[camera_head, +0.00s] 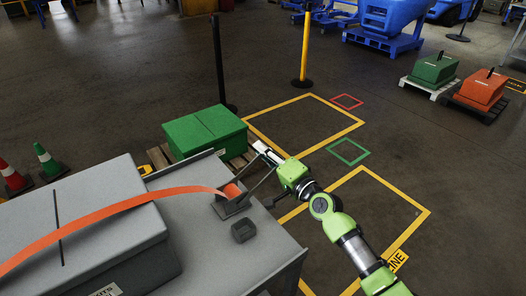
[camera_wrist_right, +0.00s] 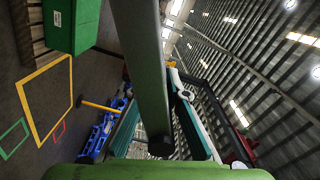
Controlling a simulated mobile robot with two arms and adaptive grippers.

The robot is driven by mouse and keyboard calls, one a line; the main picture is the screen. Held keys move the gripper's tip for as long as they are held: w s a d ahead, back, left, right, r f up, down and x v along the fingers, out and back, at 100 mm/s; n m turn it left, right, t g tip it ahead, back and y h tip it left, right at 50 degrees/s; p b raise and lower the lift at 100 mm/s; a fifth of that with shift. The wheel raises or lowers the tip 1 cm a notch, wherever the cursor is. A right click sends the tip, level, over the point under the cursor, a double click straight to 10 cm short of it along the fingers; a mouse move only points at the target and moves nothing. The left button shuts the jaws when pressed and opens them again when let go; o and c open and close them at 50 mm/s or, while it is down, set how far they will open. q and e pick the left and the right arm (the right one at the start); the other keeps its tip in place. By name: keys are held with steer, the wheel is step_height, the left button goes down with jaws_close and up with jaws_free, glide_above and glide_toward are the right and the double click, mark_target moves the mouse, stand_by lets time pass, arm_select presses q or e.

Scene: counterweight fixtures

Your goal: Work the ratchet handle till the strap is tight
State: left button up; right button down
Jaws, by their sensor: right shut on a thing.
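The orange strap (camera_head: 110,211) runs over a grey block (camera_head: 90,235) and on to the ratchet (camera_head: 232,200) on the grey deck. Between block and ratchet it spans in a gentle bow; I cannot tell how tight it is. Orange strap is also wound at the ratchet. The ratchet handle (camera_head: 262,180) stands raised, slanting up to the right. My right gripper (camera_head: 268,152) is shut on the handle's upper end. In the right wrist view a thick dark bar, seemingly the handle (camera_wrist_right: 145,70), passes between the fingers. My left gripper is not in view.
A small dark block (camera_head: 244,230) sits on the deck near the ratchet. A green box (camera_head: 205,132) on a pallet stands behind. Black (camera_head: 217,65) and yellow (camera_head: 304,50) posts stand beyond. Traffic cones (camera_head: 46,160) are at left. Yellow-outlined floor (camera_head: 300,125) is clear.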

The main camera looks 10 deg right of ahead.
steer(key=c, duration=2)
jaws_free()
steer(key=shift+a+r, duration=0.1)
steer(key=shift+a, duration=0.15)
steer(key=shift+s+d, duration=0.25)
steer(key=shift+s, duration=0.1)
steer(key=v, duration=1.1)
steer(key=shift+s, duration=0.15)
